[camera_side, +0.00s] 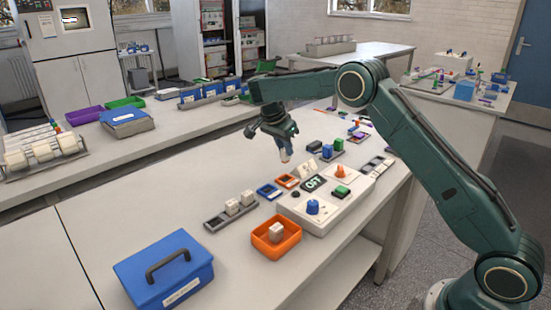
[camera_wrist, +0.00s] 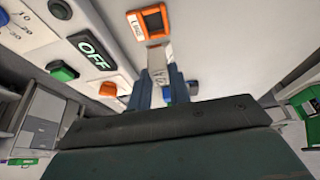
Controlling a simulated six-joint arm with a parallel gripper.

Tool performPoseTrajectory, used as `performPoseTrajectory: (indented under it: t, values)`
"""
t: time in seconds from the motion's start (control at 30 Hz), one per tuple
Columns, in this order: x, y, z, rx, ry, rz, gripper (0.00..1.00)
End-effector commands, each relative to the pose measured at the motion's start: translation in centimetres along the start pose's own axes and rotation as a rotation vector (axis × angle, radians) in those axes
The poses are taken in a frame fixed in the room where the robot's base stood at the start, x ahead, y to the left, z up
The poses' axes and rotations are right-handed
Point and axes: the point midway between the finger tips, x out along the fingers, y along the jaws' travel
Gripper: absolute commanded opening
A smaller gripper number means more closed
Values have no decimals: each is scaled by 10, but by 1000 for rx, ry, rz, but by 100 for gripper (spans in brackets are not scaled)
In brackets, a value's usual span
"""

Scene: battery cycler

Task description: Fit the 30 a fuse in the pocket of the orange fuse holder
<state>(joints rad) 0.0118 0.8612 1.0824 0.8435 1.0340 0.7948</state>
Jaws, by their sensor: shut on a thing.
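The fuse (camera_wrist: 157,62), pale with small dark markings, is pinched between the fingertips of my gripper (camera_wrist: 159,84) in the wrist view. In the side view my gripper (camera_side: 284,150) points down, with the fuse's light end (camera_side: 285,157) showing below it. The orange fuse holder (camera_side: 287,181) lies flat on the bench below the gripper. In the wrist view the holder (camera_wrist: 135,26) is just beyond the fuse, its dark pocket uncovered. The fuse appears to be above the holder and outside the pocket. The exact gap is hard to tell.
A blue holder (camera_side: 268,191) lies left of the orange one. The white control panel (camera_side: 325,222) with knobs, a green button and an OFF display (camera_side: 314,183) stands close by. An orange bin (camera_side: 262,241) and a blue case (camera_side: 140,272) are in front.

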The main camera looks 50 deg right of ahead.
Motion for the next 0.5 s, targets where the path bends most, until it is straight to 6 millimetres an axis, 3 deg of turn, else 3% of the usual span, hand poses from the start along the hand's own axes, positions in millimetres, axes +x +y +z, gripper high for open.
performPoseTrajectory:
  t: [0.5]
  values:
    - [14, 0, 5, -4, 1, 1, 0]
